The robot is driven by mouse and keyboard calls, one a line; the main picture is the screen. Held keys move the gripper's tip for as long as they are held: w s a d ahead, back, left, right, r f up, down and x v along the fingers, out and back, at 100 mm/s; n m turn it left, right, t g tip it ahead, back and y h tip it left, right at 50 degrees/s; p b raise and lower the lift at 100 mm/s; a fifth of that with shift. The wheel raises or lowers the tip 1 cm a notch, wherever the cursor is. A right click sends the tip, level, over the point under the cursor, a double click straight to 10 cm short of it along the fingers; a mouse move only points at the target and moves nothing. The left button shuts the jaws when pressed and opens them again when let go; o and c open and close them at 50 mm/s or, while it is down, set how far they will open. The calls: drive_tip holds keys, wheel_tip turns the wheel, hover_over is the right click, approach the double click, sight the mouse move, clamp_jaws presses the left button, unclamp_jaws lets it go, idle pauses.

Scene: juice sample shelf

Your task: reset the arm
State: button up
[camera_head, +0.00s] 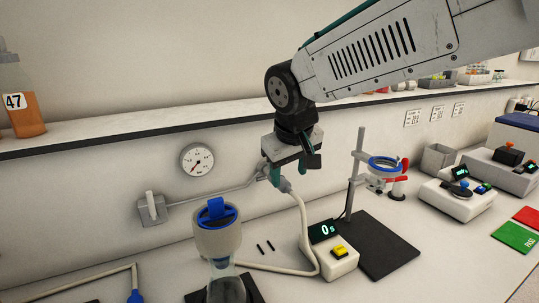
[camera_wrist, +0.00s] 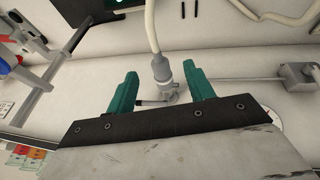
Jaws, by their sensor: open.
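My gripper (camera_head: 287,170) hangs from the arm above the bench, in front of the back wall, pointing down. In the wrist view its two green fingers (camera_wrist: 160,92) are apart, with nothing held between them. Behind the gap a grey hose fitting (camera_wrist: 162,72) on a pale hose shows; I cannot tell from this view how close it is. In the head view the hose (camera_head: 303,222) runs down from beside the gripper toward the bench.
A bottle marked 47 (camera_head: 20,98) stands on the shelf (camera_head: 110,126) at left. A gauge (camera_head: 197,160) and a wall lever (camera_head: 152,208) are left of the gripper. A timer (camera_head: 328,247), ring stand (camera_head: 358,170) and blue-topped vessel (camera_head: 218,240) stand below and around it.

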drive_tip(key=s+d+f+m+g, duration=0.1)
drive_tip(key=s+d+f+m, duration=0.1)
drive_tip(key=s+d, duration=0.7)
drive_tip(key=s+d+f+m+g, duration=0.2)
drive_tip(key=s+d, duration=0.7)
drive_tip(key=s, duration=0.8)
drive_tip(key=shift+d+m, duration=0.2)
drive_tip(key=shift+m, duration=0.4)
